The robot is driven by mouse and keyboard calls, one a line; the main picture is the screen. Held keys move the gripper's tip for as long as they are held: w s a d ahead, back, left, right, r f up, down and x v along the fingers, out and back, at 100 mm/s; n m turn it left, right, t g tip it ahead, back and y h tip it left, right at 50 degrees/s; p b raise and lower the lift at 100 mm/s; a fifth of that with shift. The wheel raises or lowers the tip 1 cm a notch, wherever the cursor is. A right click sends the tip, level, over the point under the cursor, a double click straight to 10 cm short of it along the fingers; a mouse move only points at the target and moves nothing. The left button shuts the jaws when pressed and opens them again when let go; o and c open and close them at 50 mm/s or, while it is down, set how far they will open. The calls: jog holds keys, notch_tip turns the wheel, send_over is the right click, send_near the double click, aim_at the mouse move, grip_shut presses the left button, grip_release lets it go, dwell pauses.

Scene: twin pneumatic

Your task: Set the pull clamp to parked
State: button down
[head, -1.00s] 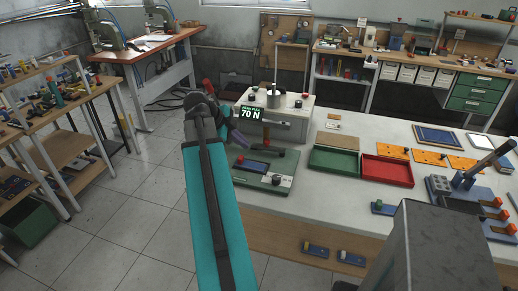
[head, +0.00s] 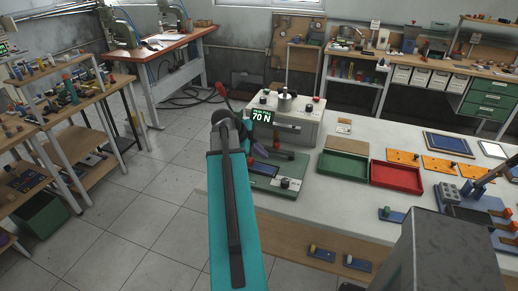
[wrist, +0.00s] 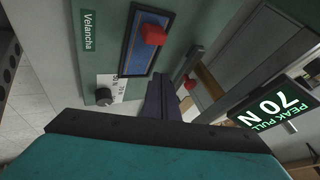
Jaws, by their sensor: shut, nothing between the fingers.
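The pull tester has a pale housing (head: 309,124) with a display reading PEAK PULL 70 N (head: 262,116); the display also shows in the wrist view (wrist: 275,108). Its green base (head: 288,193) carries a black knob (wrist: 104,97) beside a white scale. A second red block (wrist: 190,83) is near a dark bar. I cannot tell for sure which part is the pull clamp. My gripper (wrist: 160,99), with dark purple fingers, is shut and empty above the base; its contact with the tester cannot be judged.
A green tray (head: 343,166) and a red tray (head: 397,176) lie right of the tester on the white bench (head: 330,192). Orange plates (head: 403,157) are beyond them. A red-tipped lever (head: 223,91) stands left of the housing. Tiled floor (head: 150,215) is open at left.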

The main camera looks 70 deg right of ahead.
aim_at(272, 149)
jog(key=shift+p+x, duration=0.55)
jog(key=shift+x, duration=1.05)
jog(key=shift+w+d+p, duration=0.15)
jog(key=shift+d+p, duration=0.85)
jog(key=shift+d, duration=1.05)
jog(key=shift+w+d+f+b, duration=0.1)
jog(key=shift+f+b, duration=0.05)
jog(key=shift+b, duration=0.2)
jog(key=shift+w+d+f+b, duration=0.1)
jog(key=shift+d+b, duration=0.15)
jog(key=shift+b, duration=0.35)
jog(key=shift+w+d+b, duration=0.3)
jog(key=shift+d+b, duration=0.5)
jog(key=shift+b, duration=0.55)
jog(key=shift+a, duration=0.1)
